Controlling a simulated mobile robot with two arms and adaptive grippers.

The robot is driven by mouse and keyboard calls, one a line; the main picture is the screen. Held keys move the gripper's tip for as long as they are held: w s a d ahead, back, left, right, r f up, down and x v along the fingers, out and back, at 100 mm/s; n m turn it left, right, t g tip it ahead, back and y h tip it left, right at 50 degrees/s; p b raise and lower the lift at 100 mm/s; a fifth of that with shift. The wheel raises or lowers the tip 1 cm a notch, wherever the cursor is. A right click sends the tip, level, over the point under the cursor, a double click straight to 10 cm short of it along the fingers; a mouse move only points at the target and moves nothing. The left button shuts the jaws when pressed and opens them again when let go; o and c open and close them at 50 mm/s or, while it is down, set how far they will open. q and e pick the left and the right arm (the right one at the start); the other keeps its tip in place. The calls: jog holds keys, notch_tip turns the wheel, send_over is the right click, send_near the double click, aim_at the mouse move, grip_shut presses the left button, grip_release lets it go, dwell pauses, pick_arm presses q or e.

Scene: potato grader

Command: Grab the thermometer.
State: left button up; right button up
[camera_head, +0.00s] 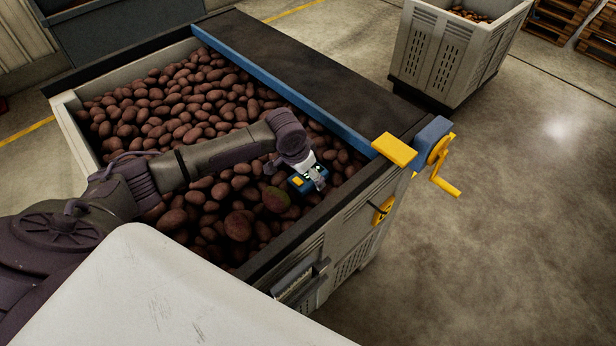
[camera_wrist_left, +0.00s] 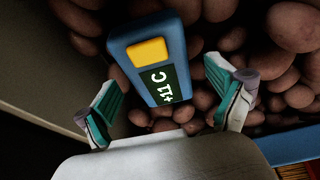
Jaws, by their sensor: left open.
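The thermometer is a blue box with a yellow button and a dark display reading "+11 C". In the head view the thermometer (camera_head: 297,182) is among the potatoes near the crate's front right wall. It also shows in the left wrist view (camera_wrist_left: 152,62), tilted slightly. My left gripper (camera_head: 312,174) is right at it, pointing down. In the left wrist view my left gripper (camera_wrist_left: 163,100) is open, with one teal-padded finger on each side of the thermometer's display end. I see gaps between the fingers and the thermometer. My right gripper is out of view.
The large crate (camera_head: 65,112) is full of brown potatoes (camera_head: 190,105). A dark belt (camera_head: 310,65) with a blue edge bar (camera_head: 270,85) runs along its far side. A yellow crank (camera_head: 440,170) is at the right corner. Another crate (camera_head: 435,50) stands behind on open floor.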

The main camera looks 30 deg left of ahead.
pick_arm(q)
jog(key=shift+r, duration=0.1)
jog(key=c, duration=1.5)
